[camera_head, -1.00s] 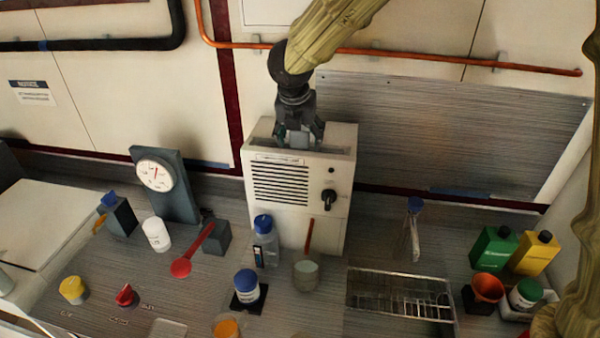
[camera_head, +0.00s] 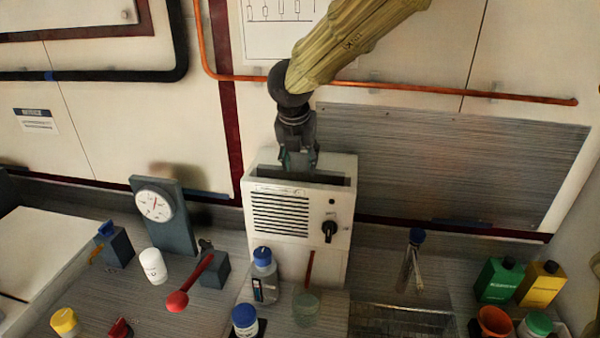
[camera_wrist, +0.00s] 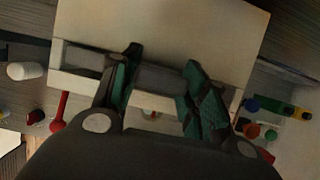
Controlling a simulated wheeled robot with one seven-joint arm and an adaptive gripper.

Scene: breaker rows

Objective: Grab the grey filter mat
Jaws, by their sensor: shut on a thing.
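My gripper (camera_head: 298,160) is at the open top of the white box unit with the slatted front (camera_head: 290,215). Its fingers point down at the slot in the unit's top. In the wrist view my gripper (camera_wrist: 158,85) has its two green-padded fingers on either side of a grey block, the grey filter mat (camera_wrist: 160,80), and is shut on it. In the wrist view the mat lies across the slot of the unit. In the head view the mat is mostly hidden by the fingers and the slot's rim.
A blue-capped bottle (camera_head: 264,277) and a beaker (camera_head: 306,306) stand in front of the unit. A gauge (camera_head: 156,208) stands to the left. Green (camera_head: 497,279) and yellow (camera_head: 540,284) containers stand at the right. An orange pipe (camera_head: 450,90) runs along the wall behind.

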